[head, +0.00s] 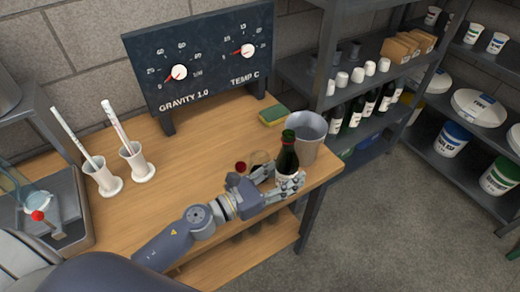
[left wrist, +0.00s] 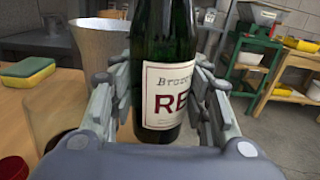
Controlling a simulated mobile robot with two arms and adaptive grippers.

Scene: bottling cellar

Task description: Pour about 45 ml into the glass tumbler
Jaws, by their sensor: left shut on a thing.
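The glass tumbler (head: 259,158) is clear and stands just left of the bottle, partly hidden by my gripper. It also shows at the left of the left wrist view (left wrist: 62,108). My right gripper is not in view.
A grey bucket (head: 309,136) stands right behind the bottle. A red cap (head: 240,166) lies left of the tumbler. A green-yellow sponge (head: 273,115) lies behind. Two white cylinder stands (head: 137,163) and a gauge board (head: 200,62) are farther left. The table's middle is clear.

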